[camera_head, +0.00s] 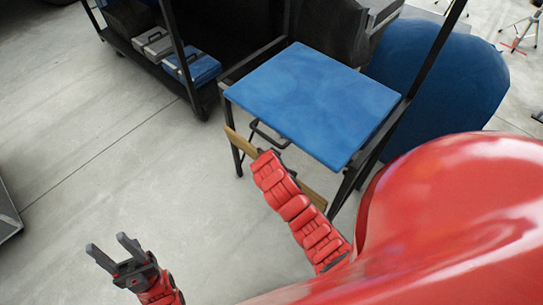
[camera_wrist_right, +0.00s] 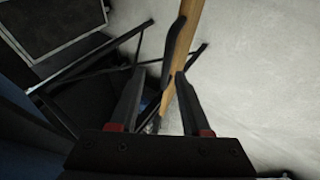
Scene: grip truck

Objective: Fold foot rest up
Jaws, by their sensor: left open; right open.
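The foot rest is a wooden plank (camera_head: 315,198) low at the front of a tall chair with a blue seat (camera_head: 315,95). My right forearm crosses in front of its middle in the head view. In the right wrist view my right gripper (camera_wrist_right: 160,73) is open, and the plank (camera_wrist_right: 181,65) runs lengthwise through the space between its fingers, nearer the right finger. I cannot tell whether they touch. My right fingertips are hard to make out in the head view. My left gripper (camera_head: 108,243) is open and empty over the floor at the lower left.
A black shelf cart (camera_head: 165,75) with a blue case (camera_head: 192,66) and a grey case (camera_head: 153,42) stands at the back left. Dark chair legs surround the plank. A large blue rounded object (camera_head: 440,80) is behind right.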

